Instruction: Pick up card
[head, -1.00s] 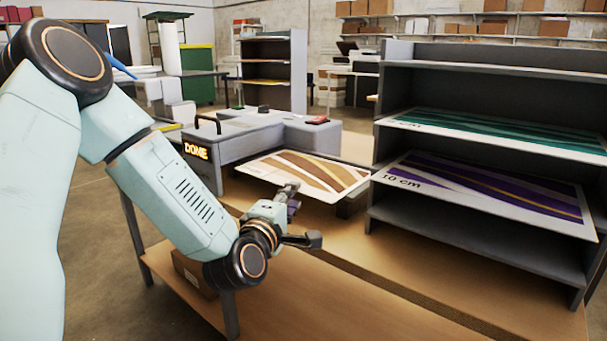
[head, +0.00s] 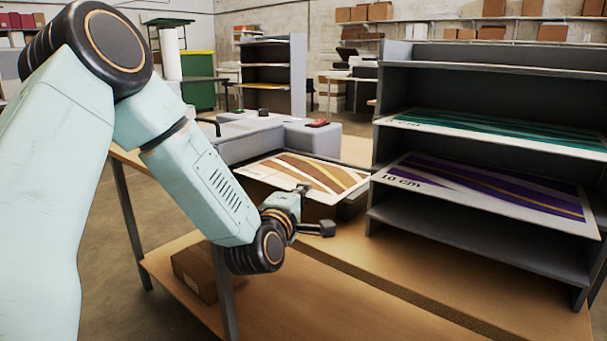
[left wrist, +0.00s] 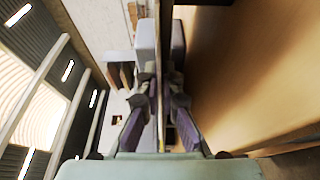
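A brown, tan and white striped card (head: 312,172) sticks out flat from the front of the grey laminator (head: 262,138). My left gripper (head: 316,208) is at the card's near edge, one finger near the edge and the other lower. In the left wrist view the card shows edge-on as a thin line (left wrist: 158,70) running between the two spread fingers (left wrist: 160,122). The fingers look apart, with gaps on both sides of the card; no grip on it shows. My right gripper is in neither view.
A dark shelf rack (head: 395,95) stands at right, holding a green sheet (head: 500,128) and a purple sheet (head: 485,188) marked 10 cm. A cardboard box (head: 195,272) sits on the lower shelf of the wooden bench (head: 400,275).

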